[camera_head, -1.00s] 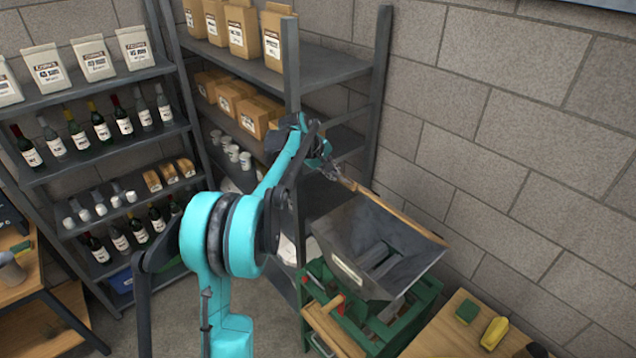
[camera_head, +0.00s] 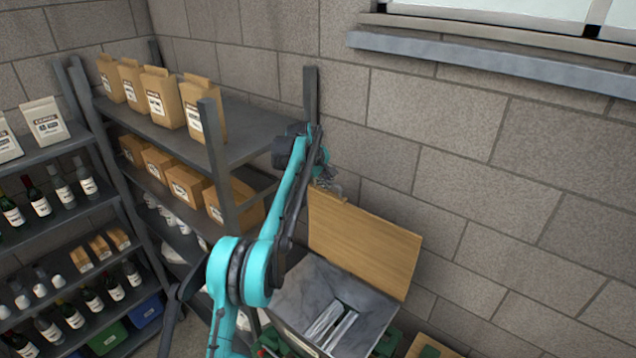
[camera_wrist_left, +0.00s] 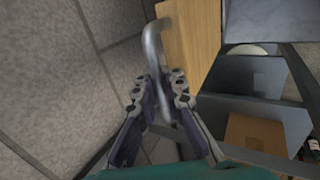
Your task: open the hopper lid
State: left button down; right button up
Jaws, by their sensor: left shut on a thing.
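The hopper (camera_head: 292,293) is an open grey metal bin. Its wooden lid (camera_head: 363,243) stands raised along the hopper's far edge by the wall, its broad face showing. My left gripper (camera_head: 326,184) is at the lid's upper left corner in the head view. In the left wrist view, my left gripper (camera_wrist_left: 166,90) is shut on a bent metal handle (camera_wrist_left: 153,42) on the lid (camera_wrist_left: 195,40). The fingers partly hide the handle's lower part. My right gripper is not in view.
A block wall (camera_head: 440,180) stands close behind the lid, with a window ledge (camera_head: 490,60) above. A shelf (camera_head: 255,143) with paper bags and boxes stands left of the lid, near my left arm. Green machine parts (camera_head: 386,342) show beside the hopper.

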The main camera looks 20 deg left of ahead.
pick_arm(q)
jog(key=shift+w+d+p, duration=0.25)
jog(key=shift+w, duration=0.35)
jog(key=shift+w+d+p, duration=0.25)
jog(key=shift+w, duration=0.35)
jog(key=shift+w+d+p, duration=0.25)
jog(key=shift+w, duration=0.35)
jog(key=shift+f, duration=0.1)
jog(key=c, duration=1.6)
grip_release()
jog(key=shift+c, duration=0.2)
jog(key=shift+o, duration=0.2)
jog(key=v, duration=1.2)
